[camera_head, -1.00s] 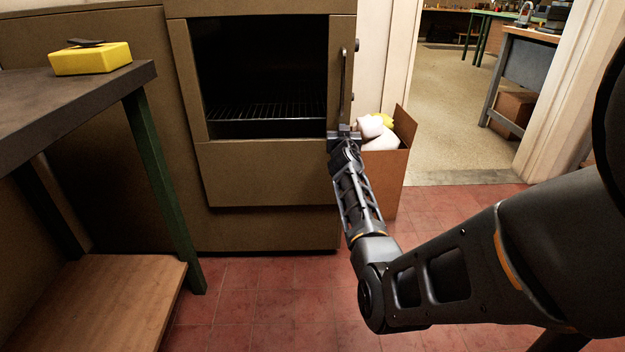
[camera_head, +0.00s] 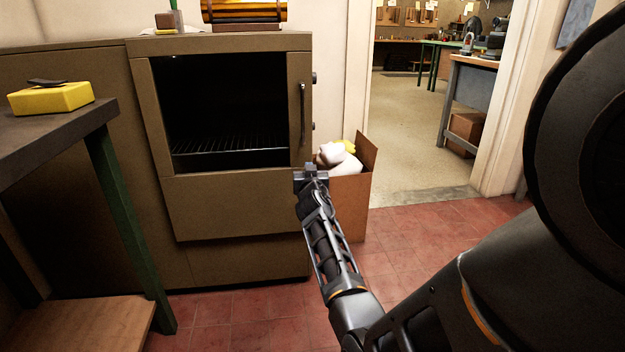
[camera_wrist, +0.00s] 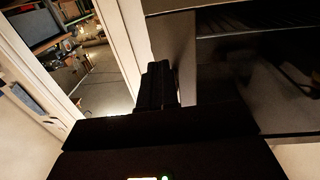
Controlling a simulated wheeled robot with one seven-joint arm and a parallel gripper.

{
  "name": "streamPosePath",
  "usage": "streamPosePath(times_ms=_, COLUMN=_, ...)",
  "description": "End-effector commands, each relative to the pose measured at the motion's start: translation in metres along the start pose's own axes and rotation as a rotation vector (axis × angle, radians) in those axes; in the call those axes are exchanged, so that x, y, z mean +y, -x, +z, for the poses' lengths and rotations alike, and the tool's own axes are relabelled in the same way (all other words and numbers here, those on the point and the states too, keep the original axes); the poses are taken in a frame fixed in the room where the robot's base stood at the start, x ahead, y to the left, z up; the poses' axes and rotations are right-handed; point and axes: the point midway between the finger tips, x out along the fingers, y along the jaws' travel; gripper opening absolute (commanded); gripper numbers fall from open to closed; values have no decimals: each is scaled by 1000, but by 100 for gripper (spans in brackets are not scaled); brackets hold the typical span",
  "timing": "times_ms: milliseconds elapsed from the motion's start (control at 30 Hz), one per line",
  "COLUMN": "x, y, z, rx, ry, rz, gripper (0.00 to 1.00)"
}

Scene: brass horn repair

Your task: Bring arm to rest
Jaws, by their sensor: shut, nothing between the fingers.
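My gripper (camera_head: 311,173) is shut and empty at the end of my outstretched arm. In the head view it stands in front of the oven's lower right side, just left of the cardboard box. In the wrist view its dark fingers (camera_wrist: 157,85) show at the middle, close together, with nothing visible between them. I cannot tell whether the gripper touches the oven or the box.
A dark bench (camera_head: 60,130) with a yellow block (camera_head: 50,98) is at left. An open doorway (camera_head: 415,150) is at right.

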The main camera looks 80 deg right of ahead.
Motion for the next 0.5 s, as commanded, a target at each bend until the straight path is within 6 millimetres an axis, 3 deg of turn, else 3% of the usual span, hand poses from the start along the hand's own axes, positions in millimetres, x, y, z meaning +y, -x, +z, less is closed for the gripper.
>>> streamPosePath(times_ms=233, x=4, y=41, z=0, rx=0, ry=2, rz=-2, gripper=0)
streamPosePath(times_ms=500, x=6, y=60, z=0, rx=1, ry=1, rz=-1, gripper=0)
